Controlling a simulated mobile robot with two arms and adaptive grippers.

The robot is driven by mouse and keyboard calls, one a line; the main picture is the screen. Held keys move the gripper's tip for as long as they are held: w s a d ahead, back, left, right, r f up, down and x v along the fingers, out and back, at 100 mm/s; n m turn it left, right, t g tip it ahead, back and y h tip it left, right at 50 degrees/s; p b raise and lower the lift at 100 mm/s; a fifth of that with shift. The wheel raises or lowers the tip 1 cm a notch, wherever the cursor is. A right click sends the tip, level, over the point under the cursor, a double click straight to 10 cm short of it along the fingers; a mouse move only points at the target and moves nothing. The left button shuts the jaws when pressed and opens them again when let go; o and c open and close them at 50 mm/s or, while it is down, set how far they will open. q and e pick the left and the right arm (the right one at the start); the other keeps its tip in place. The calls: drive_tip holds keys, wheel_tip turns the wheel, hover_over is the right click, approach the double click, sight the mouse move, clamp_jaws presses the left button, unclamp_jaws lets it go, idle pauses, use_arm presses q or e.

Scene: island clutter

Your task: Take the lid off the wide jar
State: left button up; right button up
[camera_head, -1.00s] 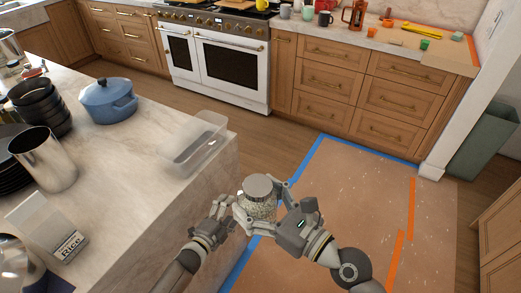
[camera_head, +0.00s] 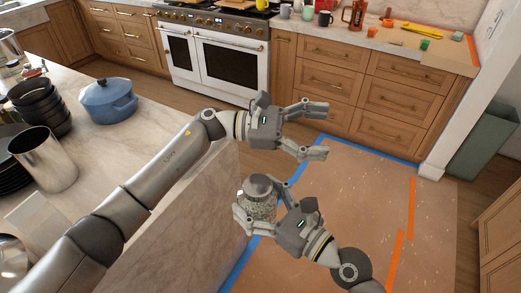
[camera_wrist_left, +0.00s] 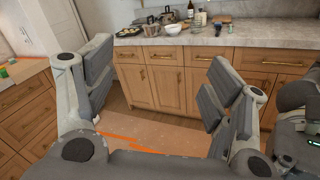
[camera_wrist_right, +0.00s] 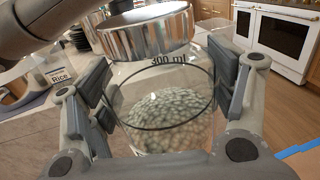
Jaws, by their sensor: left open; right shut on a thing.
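The wide jar is clear glass with pale contents (camera_head: 261,208). A silver metal lid (camera_head: 258,186) sits over its mouth. My right gripper (camera_head: 257,207) is shut around the jar's glass and holds it upright, off the island's edge above the floor. In the right wrist view the glass (camera_wrist_right: 165,105) stands between the fingers, with the shiny lid (camera_wrist_right: 146,32) above it. I cannot tell there how tightly the lid sits. My left gripper (camera_head: 317,130) is open and empty, beyond and to the right of the jar. Its spread fingers also show in the left wrist view (camera_wrist_left: 165,58).
The marble island (camera_head: 165,190) lies left, with a blue pot (camera_head: 108,102), stacked dark bowls (camera_head: 38,103) and a steel cylinder (camera_head: 43,160). My left arm crosses above it, partly covering the rice package (camera_head: 38,217). The floor to the right is open.

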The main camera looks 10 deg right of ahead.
use_arm(q)
drive_tip(key=s+r+m+g+y, duration=0.2)
drive_tip(key=s+m+y, duration=0.35)
drive_tip(key=m, duration=0.25)
drive_tip(key=m+t+y, duration=0.7)
drive_tip(key=m+y, duration=0.5)
drive_tip(key=m, duration=0.3)
hover_over(260, 185)
drive_tip(key=shift+s+r, duration=0.1)
drive_tip(key=shift+r, duration=0.05)
drive_tip(key=shift+f, duration=3.85)
